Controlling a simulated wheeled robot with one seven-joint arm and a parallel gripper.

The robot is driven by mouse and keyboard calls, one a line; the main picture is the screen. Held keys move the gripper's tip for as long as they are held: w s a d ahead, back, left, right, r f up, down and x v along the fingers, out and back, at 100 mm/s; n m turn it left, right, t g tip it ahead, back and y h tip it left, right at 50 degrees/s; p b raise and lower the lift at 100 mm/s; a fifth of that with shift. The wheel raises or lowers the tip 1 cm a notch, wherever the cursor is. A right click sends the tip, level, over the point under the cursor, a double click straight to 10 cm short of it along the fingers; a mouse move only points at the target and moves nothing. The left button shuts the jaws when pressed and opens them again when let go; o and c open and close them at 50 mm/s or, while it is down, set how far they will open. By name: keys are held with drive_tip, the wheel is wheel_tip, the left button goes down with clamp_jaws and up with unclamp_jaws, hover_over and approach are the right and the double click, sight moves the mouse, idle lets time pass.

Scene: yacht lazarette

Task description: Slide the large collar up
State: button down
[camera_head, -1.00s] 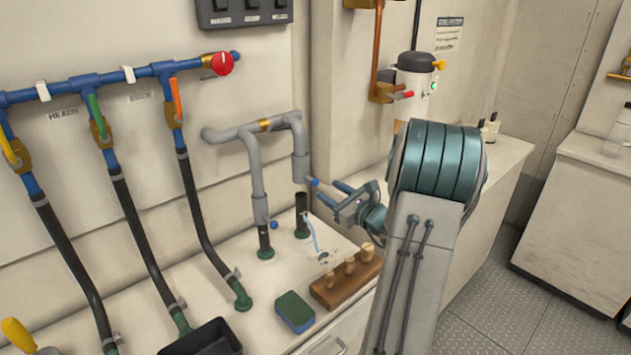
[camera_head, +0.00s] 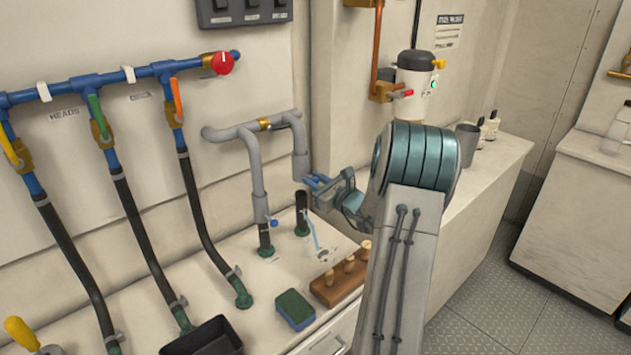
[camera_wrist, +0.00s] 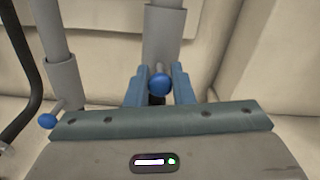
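The large grey collar (camera_head: 300,167) sits on the right-hand vertical pipe, above a short dark hose stub (camera_head: 301,214). My gripper (camera_head: 317,186) is at the collar's lower end, reaching in from the right. In the wrist view, my two blue fingers (camera_wrist: 160,92) stand on either side of the collar's blue knob (camera_wrist: 160,82), with the grey collar (camera_wrist: 160,52) just behind it. The fingers are apart. I cannot tell whether they touch the knob or collar. My wrist hides part of the space below.
A left pipe with its own collar (camera_head: 260,208) and blue knob (camera_head: 274,223) stands close by. Below are a thin pale-blue streak (camera_head: 312,232), a sponge (camera_head: 295,309), a wooden block with pegs (camera_head: 337,285) and a black tray (camera_head: 205,340). A grey cup (camera_head: 467,147) stands behind my arm.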

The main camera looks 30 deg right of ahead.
drive_tip(key=shift+f+b, duration=0.55)
drive_tip(key=shift+b, duration=0.35)
drive_tip(key=shift+r, duration=0.1)
drive_tip(key=c, duration=1.3)
unclamp_jaws()
drive_tip(key=shift+o, duration=0.2)
drive_tip(key=shift+s, duration=0.15)
drive_tip(key=s+d+b, duration=0.1)
drive_tip(key=s+d, duration=0.1)
drive_tip(key=s, duration=1.1)
drive_tip(key=shift+s, duration=0.25)
drive_tip(key=shift+a, duration=0.1)
